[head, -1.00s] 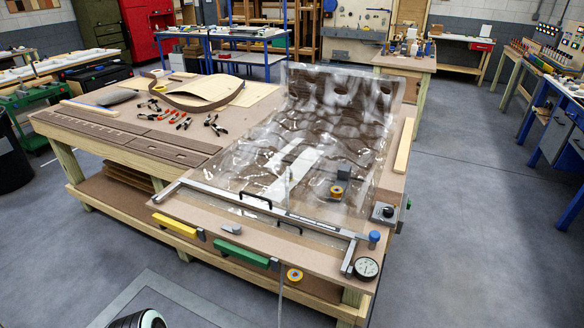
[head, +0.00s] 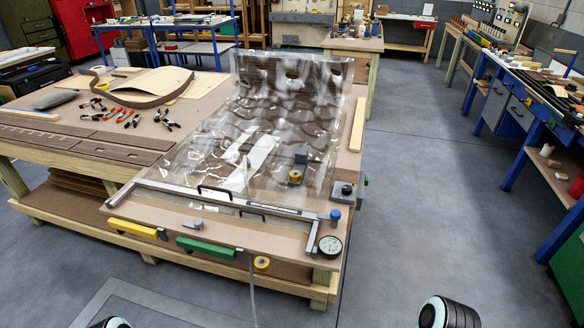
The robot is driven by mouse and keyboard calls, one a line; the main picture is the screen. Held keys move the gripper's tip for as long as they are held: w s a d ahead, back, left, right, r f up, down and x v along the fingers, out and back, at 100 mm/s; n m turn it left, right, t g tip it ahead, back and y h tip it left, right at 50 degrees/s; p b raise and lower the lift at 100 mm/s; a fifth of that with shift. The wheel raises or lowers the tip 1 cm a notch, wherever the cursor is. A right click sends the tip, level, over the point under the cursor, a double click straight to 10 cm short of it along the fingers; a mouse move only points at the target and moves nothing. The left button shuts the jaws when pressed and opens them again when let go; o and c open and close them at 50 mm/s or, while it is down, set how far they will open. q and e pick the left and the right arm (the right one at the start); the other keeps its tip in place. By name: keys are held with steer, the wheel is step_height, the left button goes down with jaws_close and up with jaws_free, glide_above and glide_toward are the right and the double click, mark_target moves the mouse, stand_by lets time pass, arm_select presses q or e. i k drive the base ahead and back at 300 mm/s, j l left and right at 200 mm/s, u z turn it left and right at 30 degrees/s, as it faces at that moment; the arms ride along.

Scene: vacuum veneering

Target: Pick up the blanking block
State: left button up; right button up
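No object here can be firmly identified as the blanking block. A small dark block (head: 301,156) stands on the clear vacuum bag (head: 215,150), just behind a small orange-yellow roll (head: 295,176). A small grey wedge-shaped piece (head: 193,224) lies near the table's front edge, and a blue round knob or plug (head: 335,214) stands at the right end of the metal bar (head: 220,200). Rounded dark parts of my arms show at the bottom edge. Neither gripper is in view.
The wooden table (head: 95,222) fills the left and centre, with several clamps (head: 124,115) and a dial gauge (head: 330,245). A blue-legged workbench (head: 520,165) with many small items runs along the right. Open grey floor (head: 420,190) lies between them.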

mark_target(299, 167)
steer(key=z, duration=1.4)
steer(key=i+l+z, duration=0.2)
steer(key=i+z, duration=0.15)
steer(key=i, duration=0.15)
steer(key=i+l+z, duration=0.1)
steer(key=i+z, duration=0.3)
steer(key=i+u, duration=0.3)
steer(key=i, duration=0.2)
steer(key=i+u, duration=0.3)
steer(key=i, duration=0.2)
steer(key=i+l+u, duration=0.3)
steer(key=i, duration=0.2)
steer(key=i+j+u, duration=0.15)
steer(key=i+u, duration=0.15)
steer(key=i, duration=0.45)
steer(key=i+u, duration=0.3)
steer(key=i, duration=0.45)
steer(key=i+u, duration=0.2)
steer(key=u, duration=0.2)
steer(key=i+l+u, duration=0.1)
steer(key=u, duration=0.3)
steer(key=i+l+u, duration=0.2)
steer(key=u, duration=0.25)
steer(key=i+u, duration=0.1)
steer(key=u, duration=3.45)
